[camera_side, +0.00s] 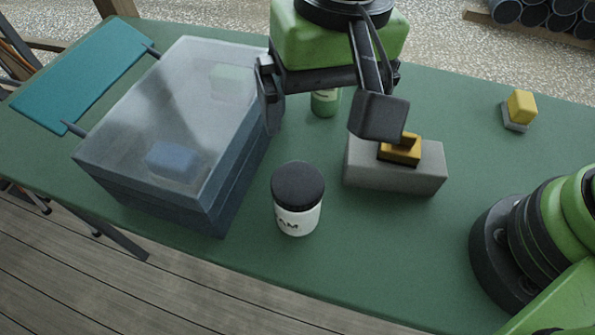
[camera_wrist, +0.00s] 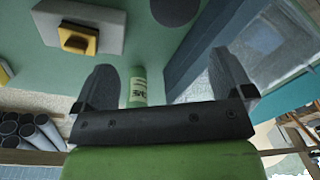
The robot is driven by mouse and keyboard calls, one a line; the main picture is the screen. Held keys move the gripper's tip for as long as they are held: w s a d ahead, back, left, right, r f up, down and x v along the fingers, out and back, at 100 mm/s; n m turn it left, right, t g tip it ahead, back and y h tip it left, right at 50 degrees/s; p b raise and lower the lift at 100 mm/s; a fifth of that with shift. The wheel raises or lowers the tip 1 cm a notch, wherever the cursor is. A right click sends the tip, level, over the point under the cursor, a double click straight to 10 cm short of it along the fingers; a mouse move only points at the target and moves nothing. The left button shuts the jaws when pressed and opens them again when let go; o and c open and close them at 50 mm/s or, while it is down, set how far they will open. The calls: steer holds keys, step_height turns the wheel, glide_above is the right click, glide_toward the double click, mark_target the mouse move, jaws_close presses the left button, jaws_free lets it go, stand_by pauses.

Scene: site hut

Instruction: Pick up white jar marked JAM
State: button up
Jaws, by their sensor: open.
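The white jar (camera_side: 298,221) with a black lid stands upright on the green table in the side view; the letters "AM" show on its side. In the wrist view a dark round shape at the top edge looks like its lid (camera_wrist: 175,9). My gripper (camera_side: 325,115) is open and empty, behind and above the jar, apart from it. In the wrist view its two fingers (camera_wrist: 163,60) are spread wide. A green jar (camera_side: 325,103) with a pale label stands below my gripper, partly hidden by it; it also shows between the fingers in the wrist view (camera_wrist: 138,85).
A blue-grey box (camera_side: 215,205) with a clear top stands left of the white jar, with a blue thing inside. A grey block (camera_side: 395,180) with a yellow piece (camera_side: 400,153) is to its right. A smaller yellow-and-grey block (camera_side: 520,108) lies far right. Table in front is clear.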

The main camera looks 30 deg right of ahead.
glide_above(302, 183)
steer(key=shift+h, duration=0.3)
step_height(302, 183, down, 4)
steer(key=shift+f, duration=0.25)
step_height(302, 183, down, 4)
steer(key=shift+r, duration=0.2)
steer(key=shift+w+a+f, duration=0.1)
steer(key=shift+a+f, duration=0.05)
steer(key=shift+f, duration=1.35)
steer(key=shift+a+f, duration=0.1)
steer(key=shift+f, duration=1.35)
steer(key=c, duration=1.2)
